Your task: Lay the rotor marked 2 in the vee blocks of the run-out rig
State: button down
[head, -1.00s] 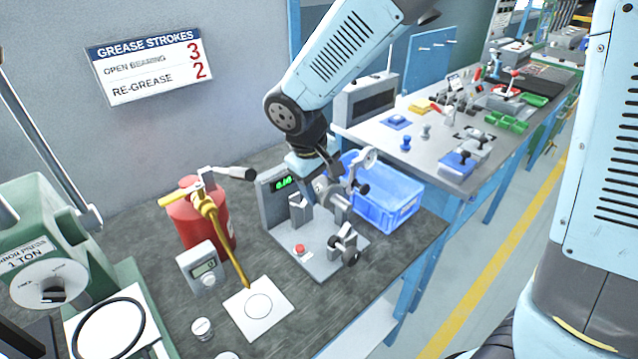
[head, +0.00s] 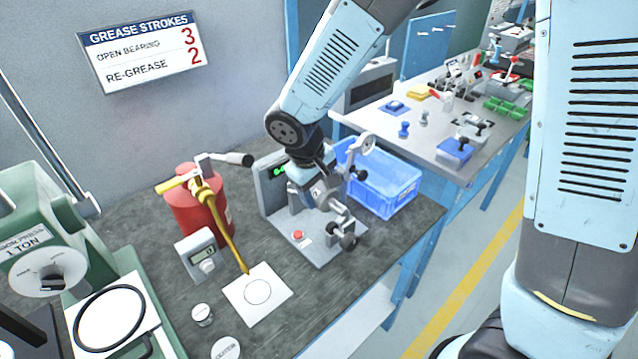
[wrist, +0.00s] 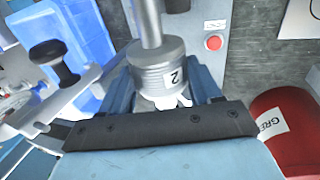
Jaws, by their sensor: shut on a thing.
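My gripper (wrist: 160,98) is shut on the rotor marked 2 (wrist: 163,68), a silver ribbed cylinder with a white "2" label. Its shaft points up in the wrist view. In the head view my gripper (head: 322,198) is low over the run-out rig (head: 316,250), a grey plate with a red button and a green display. The gripper and wrist hide most of the rig's middle, including most of the vee blocks. I cannot tell whether the rotor touches them.
A blue crate (head: 385,190) stands right behind the rig. A red grease canister (head: 196,215) with a brass lever, a small meter (head: 203,255) and a white card (head: 257,294) are to the left. A green press (head: 50,235) stands at far left.

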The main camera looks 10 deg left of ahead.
jog(key=shift+f, duration=1.45)
jog(key=shift+f, duration=0.1)
jog(key=shift+c, duration=0.7)
grip_release()
jog(key=v, duration=1.3)
jog(key=shift+r, duration=0.3)
jog(key=shift+s, duration=0.1)
